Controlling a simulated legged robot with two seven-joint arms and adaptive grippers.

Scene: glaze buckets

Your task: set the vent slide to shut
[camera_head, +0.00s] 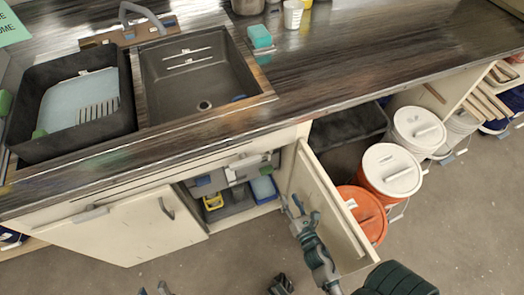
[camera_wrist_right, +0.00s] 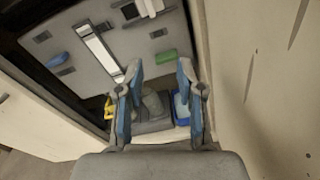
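Inside the open cabinet under the sink, a grey panel (camera_wrist_right: 70,30) bears a pale slanted strip (camera_wrist_right: 100,52), a blue block (camera_wrist_right: 57,59) and a green block (camera_wrist_right: 166,55). The panel also shows in the head view (camera_head: 236,172). It appears to hold the vent slide, but I cannot tell the slide's position. My right gripper (camera_wrist_right: 161,68) is open and empty, its fingers apart in front of the panel's lower edge; in the head view it (camera_head: 299,206) is beside the open right door. My left gripper (camera_head: 153,290) shows only fingertips, apart, at the bottom edge.
The open cabinet door (camera_head: 325,205) stands close to my right arm. A yellow item (camera_head: 213,201) and a blue bin (camera_head: 263,189) sit below the panel. Orange buckets (camera_head: 367,215) with lids stand right of the door. The left door (camera_head: 130,235) is also visible.

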